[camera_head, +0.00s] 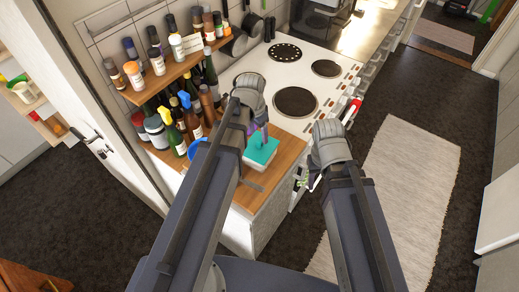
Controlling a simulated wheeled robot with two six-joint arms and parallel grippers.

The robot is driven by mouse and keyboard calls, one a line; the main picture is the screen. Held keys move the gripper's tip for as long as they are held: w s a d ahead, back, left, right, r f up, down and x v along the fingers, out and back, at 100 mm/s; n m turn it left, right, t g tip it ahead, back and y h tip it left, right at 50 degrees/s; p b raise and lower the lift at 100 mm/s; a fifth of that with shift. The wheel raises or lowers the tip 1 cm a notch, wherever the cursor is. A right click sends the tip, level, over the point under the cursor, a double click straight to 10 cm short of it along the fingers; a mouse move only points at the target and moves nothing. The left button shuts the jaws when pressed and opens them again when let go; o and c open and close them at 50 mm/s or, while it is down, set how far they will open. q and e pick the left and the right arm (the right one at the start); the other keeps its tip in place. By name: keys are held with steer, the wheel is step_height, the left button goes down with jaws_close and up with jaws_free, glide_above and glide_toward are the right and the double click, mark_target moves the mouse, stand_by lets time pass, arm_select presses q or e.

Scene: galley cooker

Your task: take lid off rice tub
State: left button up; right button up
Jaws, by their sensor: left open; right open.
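The rice tub (256,168) is a small white box with a teal lid (264,150) on it. It stands on the wooden counter between my two arms. My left gripper (262,135) is over the tub's far side, with its fingers pointing down close to the lid; whether they touch it I cannot tell. My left arm hides part of the counter beside the tub. My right gripper (312,184) is open and empty, to the right of the tub, past the counter's edge and in front of the cooker.
A white cooker with dark hotplates (296,101) stands behind the tub. Bottles (177,139) crowd the counter at the left, under a wooden spice shelf (180,66). A pale rug (395,195) lies on the dark floor at the right, where there is free room.

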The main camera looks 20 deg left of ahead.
mark_target(259, 140)
arm_select(q)
steer(key=shift+w+d+f+b, duration=0.1)
steer(key=shift+w+f+b, duration=0.05)
steer(key=shift+f+b, duration=1.15)
steer(key=shift+w+d+f+b, duration=0.1)
steer(key=shift+f+b, duration=1.15)
steer(key=shift+b, duration=0.05)
jaws_close()
